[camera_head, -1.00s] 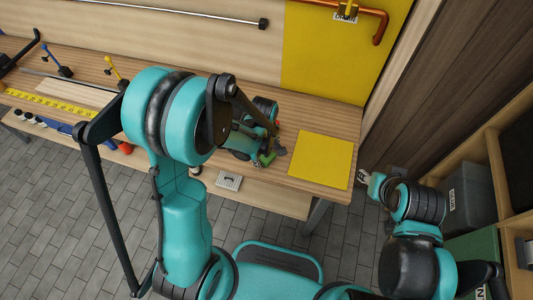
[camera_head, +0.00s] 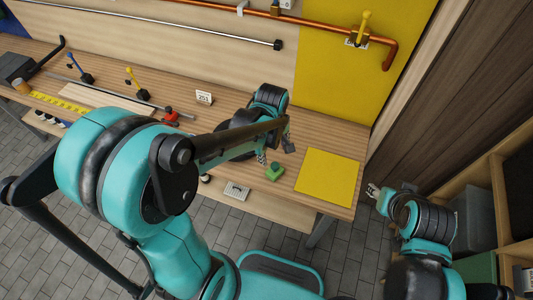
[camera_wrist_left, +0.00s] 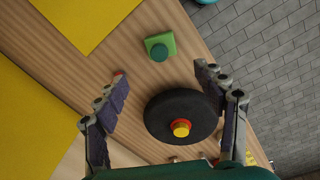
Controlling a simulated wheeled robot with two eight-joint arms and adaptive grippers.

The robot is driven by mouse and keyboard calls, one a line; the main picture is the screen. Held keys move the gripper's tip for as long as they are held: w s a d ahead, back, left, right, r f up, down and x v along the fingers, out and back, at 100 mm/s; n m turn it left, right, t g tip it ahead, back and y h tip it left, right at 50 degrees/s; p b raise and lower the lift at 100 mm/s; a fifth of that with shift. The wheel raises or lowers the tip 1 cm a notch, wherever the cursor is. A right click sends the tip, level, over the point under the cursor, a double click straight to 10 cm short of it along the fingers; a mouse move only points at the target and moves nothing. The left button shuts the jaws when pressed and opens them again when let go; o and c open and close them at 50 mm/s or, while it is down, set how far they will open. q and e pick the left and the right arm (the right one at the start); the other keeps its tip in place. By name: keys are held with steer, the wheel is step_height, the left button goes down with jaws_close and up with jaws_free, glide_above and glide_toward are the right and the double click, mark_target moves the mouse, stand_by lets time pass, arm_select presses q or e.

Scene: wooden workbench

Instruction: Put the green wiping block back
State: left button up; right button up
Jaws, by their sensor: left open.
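The green wiping block (camera_head: 275,172) lies on the wooden bench near its front edge, left of the yellow square (camera_head: 329,177). In the left wrist view the block (camera_wrist_left: 168,41) has a square green base and a round darker knob, and nothing holds it. My left gripper (camera_head: 276,151) is just behind the block in the head view, apart from it. The left wrist view shows its two fingers (camera_wrist_left: 176,95) spread wide and empty, with the block beyond them. My right gripper (camera_head: 374,191) hangs off the bench's right end, too small to judge its jaws.
A dark disc with a red and yellow centre (camera_wrist_left: 181,128) sits below the left fingers in the wrist view. A yellow panel (camera_head: 350,70) and copper pipe (camera_head: 335,33) are behind the bench. Tools and a tape (camera_head: 60,101) lie left. Shelving stands right.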

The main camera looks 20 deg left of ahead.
arm_select(q)
steer(key=s+a+r+m+t, duration=0.4)
steer(key=s+r+m+t, duration=0.2)
steer(key=s+r+m, duration=0.3)
steer(key=r+m, duration=0.1)
steer(key=m, duration=0.2)
steer(key=shift+s+a+r, duration=0.15)
steer(key=shift+s+r, duration=0.05)
steer(key=shift+f, duration=0.1)
step_height(320, 180, down, 3)
steer(key=b, duration=0.3)
stand_by(0.8)
